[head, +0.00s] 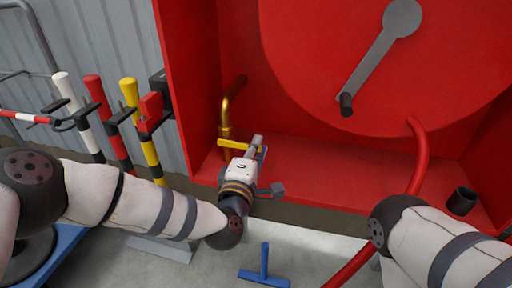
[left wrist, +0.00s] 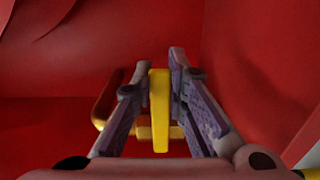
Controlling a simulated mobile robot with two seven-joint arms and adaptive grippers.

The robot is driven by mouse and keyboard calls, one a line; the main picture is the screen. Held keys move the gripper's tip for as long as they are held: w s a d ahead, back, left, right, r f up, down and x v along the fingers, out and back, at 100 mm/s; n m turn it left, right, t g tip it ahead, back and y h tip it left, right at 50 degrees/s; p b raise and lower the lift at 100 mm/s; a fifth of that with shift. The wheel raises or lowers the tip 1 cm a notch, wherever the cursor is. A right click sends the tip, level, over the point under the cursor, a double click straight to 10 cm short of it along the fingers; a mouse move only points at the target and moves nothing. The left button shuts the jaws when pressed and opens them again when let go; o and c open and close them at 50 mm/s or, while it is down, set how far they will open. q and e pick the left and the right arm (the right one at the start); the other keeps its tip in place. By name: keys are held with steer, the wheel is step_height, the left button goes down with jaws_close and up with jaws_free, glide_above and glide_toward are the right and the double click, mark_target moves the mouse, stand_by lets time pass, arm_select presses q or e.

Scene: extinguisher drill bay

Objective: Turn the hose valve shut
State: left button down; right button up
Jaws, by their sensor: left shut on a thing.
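The hose valve's yellow lever (head: 229,144) sits on a brass pipe (head: 228,112) at the lower left of the red cabinet. In the head view the lever lies roughly crosswise to the upright pipe. My left gripper (head: 256,147) is at the lever's right part and covers some of it. In the left wrist view the lever (left wrist: 160,105) stands between the two fingers of my left gripper (left wrist: 158,75), which is shut on it. The brass pipe (left wrist: 103,103) shows behind the left finger. My right arm shows at the lower right, but its gripper is out of view.
A large red reel disc (head: 440,75) with a grey crank (head: 375,60) fills the cabinet above right. A red hose (head: 420,160) runs down from it. A black cup (head: 462,201) stands on the ledge. Striped posts (head: 143,130) stand left. A blue stand (head: 264,272) is on the floor.

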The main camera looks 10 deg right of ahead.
arm_select(q)
steer(key=c, duration=1.6)
jaws_free()
steer(key=shift+o, duration=0.2)
steer(key=v, duration=1.2)
